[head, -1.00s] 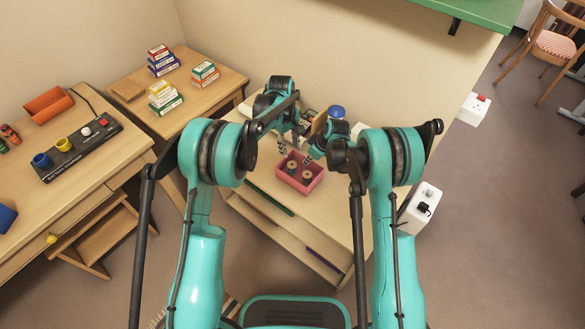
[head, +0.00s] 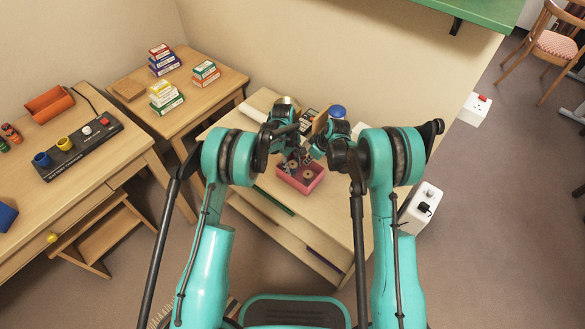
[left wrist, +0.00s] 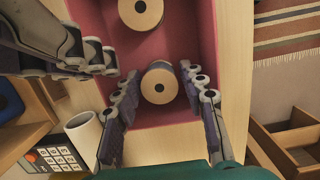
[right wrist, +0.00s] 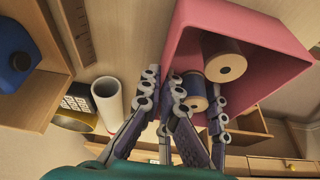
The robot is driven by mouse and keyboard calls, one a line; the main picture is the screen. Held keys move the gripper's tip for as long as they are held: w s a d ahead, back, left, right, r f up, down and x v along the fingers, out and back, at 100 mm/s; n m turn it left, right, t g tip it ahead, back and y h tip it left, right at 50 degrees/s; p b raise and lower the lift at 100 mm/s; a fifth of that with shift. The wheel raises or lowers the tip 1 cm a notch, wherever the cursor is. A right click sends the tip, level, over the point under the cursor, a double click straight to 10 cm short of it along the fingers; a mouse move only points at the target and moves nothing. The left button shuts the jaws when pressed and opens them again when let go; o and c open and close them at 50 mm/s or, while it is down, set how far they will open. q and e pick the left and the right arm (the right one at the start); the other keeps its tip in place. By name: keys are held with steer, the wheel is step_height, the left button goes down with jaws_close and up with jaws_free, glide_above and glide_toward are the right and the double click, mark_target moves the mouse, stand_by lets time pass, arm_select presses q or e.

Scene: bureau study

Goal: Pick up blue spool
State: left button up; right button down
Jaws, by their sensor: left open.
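The blue spool (right wrist: 196,92) stands in a pink box, with its tan end facing up. It also shows in the left wrist view (left wrist: 159,86), at the box's near end. My left gripper (left wrist: 160,75) is open, with one finger on each side of this spool; I cannot tell whether they touch it. A second spool (right wrist: 224,60) with a brownish side stands beside it in the pink box (right wrist: 265,50). My right gripper (right wrist: 163,78) is beside the box, its fingers a little apart with nothing between them. In the head view the arms partly hide both grippers.
A white cylinder (left wrist: 84,132) and a calculator (left wrist: 54,158) are close to the box. A blue object (right wrist: 18,60) stands at the right wrist view's left. In the head view, a blue-lidded jar (head: 337,112) stands behind the box.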

mark_target(293, 164)
arm_select(q)
steer(key=shift+f, duration=0.15)
steer(key=c, duration=0.7)
step_height(293, 164, up, 10)
steer(key=shift+r, duration=0.1)
arm_select(e)
steer(key=c, duration=1.6)
jaws_free()
steer(key=shift+c, duration=0.2)
steer(key=v, duration=1.2)
